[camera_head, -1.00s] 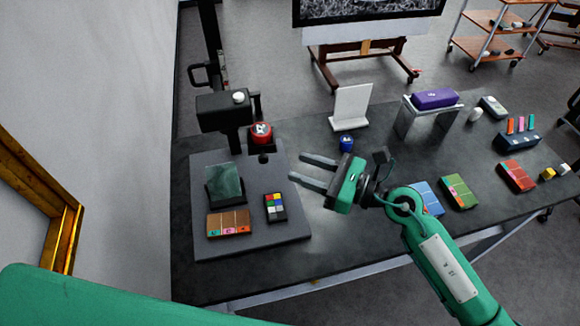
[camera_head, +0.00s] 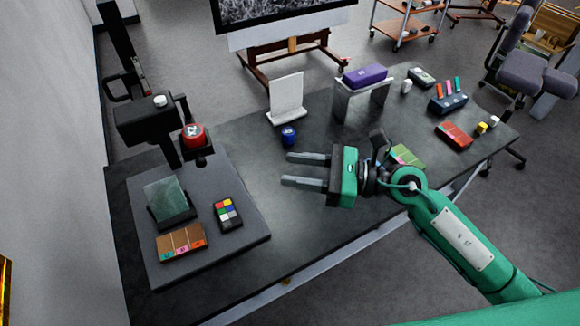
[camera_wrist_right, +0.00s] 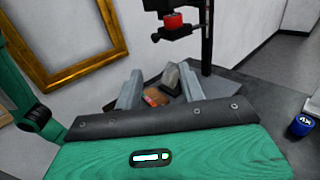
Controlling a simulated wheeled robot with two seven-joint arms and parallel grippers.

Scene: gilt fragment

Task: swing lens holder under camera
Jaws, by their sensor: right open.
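The lens holder is a black bracket (camera_head: 196,153) carrying a red round lens (camera_head: 193,134), beside the black camera (camera_head: 142,118) on its upright column. In the right wrist view the red lens (camera_wrist_right: 173,21) sits on the holder (camera_wrist_right: 176,34), high up against the column. My right gripper (camera_head: 288,169) is open and empty, pointing left over the table, right of the stand's board and apart from the holder. Its two fingers (camera_wrist_right: 159,75) also show in the wrist view. My left gripper is not in view.
The stand's board (camera_head: 240,240) carries a dark glass plate (camera_head: 168,198), a colour chart (camera_head: 227,213) and a brown sample block (camera_head: 181,242). A blue cylinder (camera_head: 288,135) and a white upright panel (camera_head: 286,98) stand behind my right gripper. The table (camera_head: 310,215) is clear in front of it.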

